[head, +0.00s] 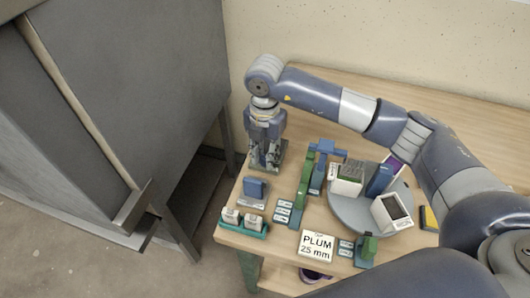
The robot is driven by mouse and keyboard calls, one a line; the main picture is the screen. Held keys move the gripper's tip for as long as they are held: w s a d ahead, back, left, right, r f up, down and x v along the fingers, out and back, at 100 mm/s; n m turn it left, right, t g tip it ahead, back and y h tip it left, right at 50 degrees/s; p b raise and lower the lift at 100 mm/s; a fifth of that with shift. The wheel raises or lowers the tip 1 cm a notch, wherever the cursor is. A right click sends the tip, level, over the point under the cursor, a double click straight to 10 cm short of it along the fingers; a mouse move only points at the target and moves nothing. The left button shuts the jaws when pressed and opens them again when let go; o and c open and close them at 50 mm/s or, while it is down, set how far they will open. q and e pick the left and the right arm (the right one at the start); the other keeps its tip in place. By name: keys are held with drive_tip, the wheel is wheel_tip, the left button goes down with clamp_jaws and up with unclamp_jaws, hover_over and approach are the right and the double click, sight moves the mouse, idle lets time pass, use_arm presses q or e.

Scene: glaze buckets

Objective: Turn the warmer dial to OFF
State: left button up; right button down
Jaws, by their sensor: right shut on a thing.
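My right gripper (266,158) points down at the back left corner of the wooden table. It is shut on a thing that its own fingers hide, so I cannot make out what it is. I cannot pick out the warmer dial or its OFF mark in this view. A blue block on a grey base (256,189) stands just in front of the gripper, apart from it. My left gripper is not in view.
A round grey tray (350,216) on the table (229,238) holds white containers and a blue block. Green and blue stands (304,183), small labelled pieces, a green tray (244,229) and a "PLUM 25 mm" card (317,246) crowd the front. A large grey cabinet (130,90) stands left.

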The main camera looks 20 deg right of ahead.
drive_tip(key=shift+w+r+m, duration=0.15)
drive_tip(key=shift+m, duration=0.95)
drive_tip(key=c, duration=1.4)
unclamp_jaws()
drive_tip(key=shift+o, duration=0.2)
wheel_tip(320, 180, up, 12)
